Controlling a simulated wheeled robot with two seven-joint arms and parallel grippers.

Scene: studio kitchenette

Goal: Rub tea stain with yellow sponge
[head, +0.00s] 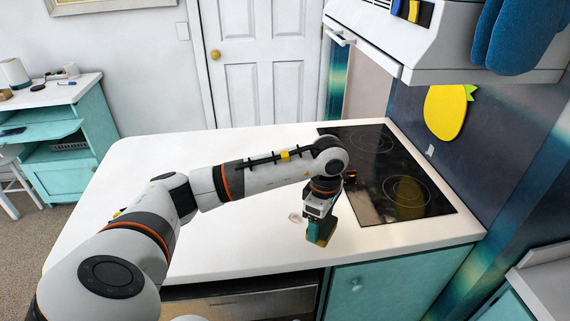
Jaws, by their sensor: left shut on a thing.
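My left gripper (319,222) points down over the white counter (240,215), near the front left corner of the hob. It is shut on the yellow sponge (323,240), which shows as a dark yellow and teal block below the jaws. I cannot tell whether the sponge touches the counter. A faint brownish mark, the tea stain (295,217), lies on the counter just left of the gripper. My right gripper is not in view.
A black hob (385,175) is set in the counter's right side. A range hood (400,35) with blue mitts (520,35) overhangs the back right. The counter left of my arm is clear. A teal desk (65,140) stands at the far left.

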